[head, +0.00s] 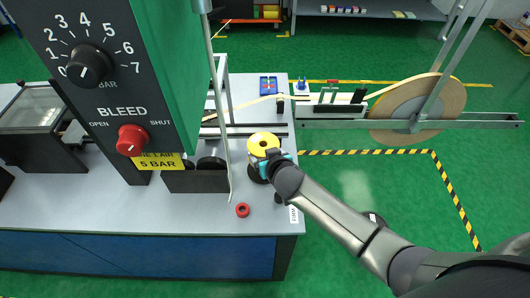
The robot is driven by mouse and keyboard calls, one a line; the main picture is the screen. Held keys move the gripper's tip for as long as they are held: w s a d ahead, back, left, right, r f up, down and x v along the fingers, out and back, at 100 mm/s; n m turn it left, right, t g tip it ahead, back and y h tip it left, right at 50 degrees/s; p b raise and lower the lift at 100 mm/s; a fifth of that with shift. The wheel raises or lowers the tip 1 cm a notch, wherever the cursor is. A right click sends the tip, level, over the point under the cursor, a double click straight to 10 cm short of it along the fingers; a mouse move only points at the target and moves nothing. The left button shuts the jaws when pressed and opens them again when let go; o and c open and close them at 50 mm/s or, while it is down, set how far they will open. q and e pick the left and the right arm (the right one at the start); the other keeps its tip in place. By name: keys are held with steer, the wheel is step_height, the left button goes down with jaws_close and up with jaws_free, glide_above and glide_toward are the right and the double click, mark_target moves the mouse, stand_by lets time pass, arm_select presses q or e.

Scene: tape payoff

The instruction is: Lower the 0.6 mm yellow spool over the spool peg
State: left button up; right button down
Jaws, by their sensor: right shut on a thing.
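The yellow spool (263,140) is a short round disc with a small hole in its middle. It is at the right end of the grey bench. My right gripper (268,157), with teal-edged jaws, is shut on the near edge of the spool. A dark round shape shows just below the gripper; I cannot tell what it is. I cannot make out the spool peg for certain, and the spool and gripper hide part of the bench. I cannot tell how high the spool is. My left gripper is not in view.
A green machine with a pressure dial (90,64) and red bleed knob (132,140) blocks the left. A large tape reel (417,105) stands right, its tape running to the bench. A red ring (242,210) lies on the bench (150,215). A blue card (268,85) lies behind.

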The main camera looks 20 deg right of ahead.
steer(key=shift+f+b, duration=2.2)
steer(key=shift+f, duration=0.45)
steer(key=shift+c, duration=0.3)
jaws_free()
steer(key=shift+o, duration=0.3)
steer(key=shift+f, duration=0.1)
steer(key=shift+s, duration=0.1)
steer(key=p+v, duration=0.3)
steer(key=v, duration=1.2)
steer(key=shift+r, duration=0.2)
